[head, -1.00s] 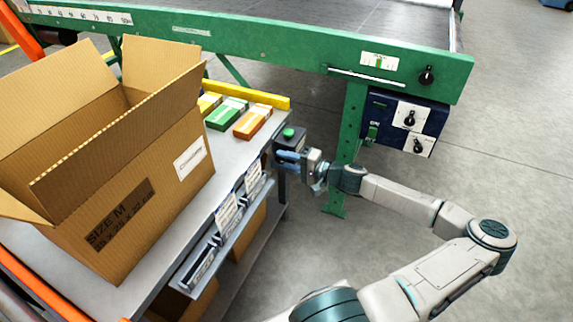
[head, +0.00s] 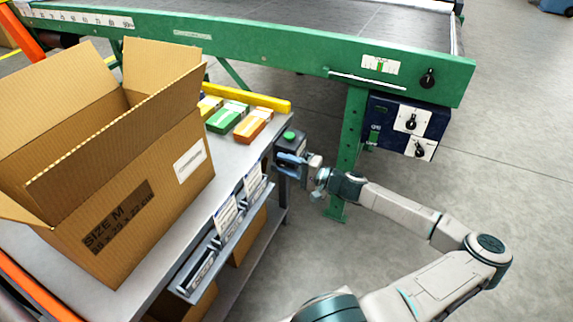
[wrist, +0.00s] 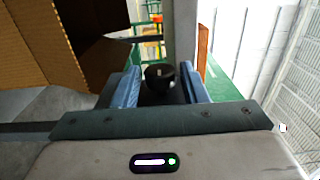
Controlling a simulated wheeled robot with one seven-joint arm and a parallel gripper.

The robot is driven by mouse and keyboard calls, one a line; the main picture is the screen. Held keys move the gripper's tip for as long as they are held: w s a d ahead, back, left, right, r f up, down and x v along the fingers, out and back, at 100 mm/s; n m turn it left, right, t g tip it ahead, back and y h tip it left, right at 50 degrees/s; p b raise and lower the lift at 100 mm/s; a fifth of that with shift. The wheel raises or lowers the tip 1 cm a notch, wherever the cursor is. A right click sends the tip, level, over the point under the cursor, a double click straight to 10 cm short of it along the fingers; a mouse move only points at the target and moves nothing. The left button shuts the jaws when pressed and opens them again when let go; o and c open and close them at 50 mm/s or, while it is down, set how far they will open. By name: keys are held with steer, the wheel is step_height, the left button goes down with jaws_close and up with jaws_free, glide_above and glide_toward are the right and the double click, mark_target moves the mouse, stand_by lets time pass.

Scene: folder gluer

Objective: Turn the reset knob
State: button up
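My gripper (head: 289,161) is at the small dark control box (head: 291,143) with a green button on top, at the table's right end. In the wrist view my gripper (wrist: 160,90) is open, with one blue finger on each side of a round black knob (wrist: 159,76). Gaps show between the knob and both fingers. In the head view this knob is hidden behind the gripper. Other black knobs show on the green beam (head: 428,78) and on a dark blue panel (head: 411,122). I cannot read which label says reset.
An open cardboard box (head: 130,190) stands on the grey table (head: 228,160). Small green (head: 228,117) and orange (head: 253,125) cartons lie by a yellow bar (head: 255,100). A green machine leg (head: 350,135) stands just right of my gripper.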

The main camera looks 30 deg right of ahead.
steer(key=p+v, duration=0.2)
steer(key=v, duration=1.1)
steer(key=shift+s+d+p, duration=0.25)
steer(key=shift+s+p, duration=0.05)
steer(key=shift+p, duration=0.1)
